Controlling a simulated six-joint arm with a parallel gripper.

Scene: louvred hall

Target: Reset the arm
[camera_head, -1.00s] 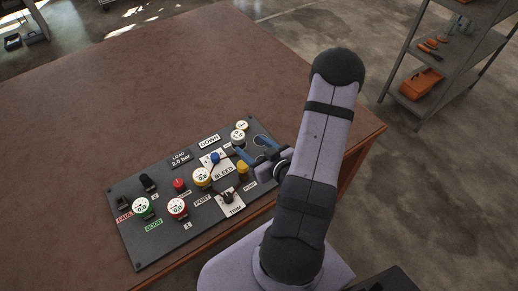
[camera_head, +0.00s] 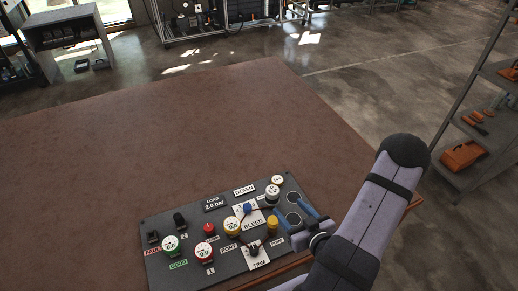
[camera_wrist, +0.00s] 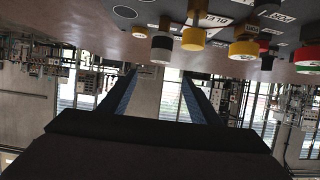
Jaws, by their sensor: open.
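My gripper (camera_head: 292,210) is open, with two blue fingers spread apart and nothing seen between them. It is at the right end of a dark control panel (camera_head: 225,198), close to its round dark discs. Whether it touches the panel is unclear. In the wrist view, my gripper (camera_wrist: 157,82) shows two empty fingers, with the panel upside down along the top. My arm comes in from the lower right and bends at a dark elbow cap.
The panel lies on a brown table (camera_head: 180,130) and bears gauges, a red knob (camera_head: 209,229), a blue knob (camera_head: 247,209) and labels such as BLEED. The table behind it is bare. A shelf rack (camera_head: 478,120) with orange items stands at right.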

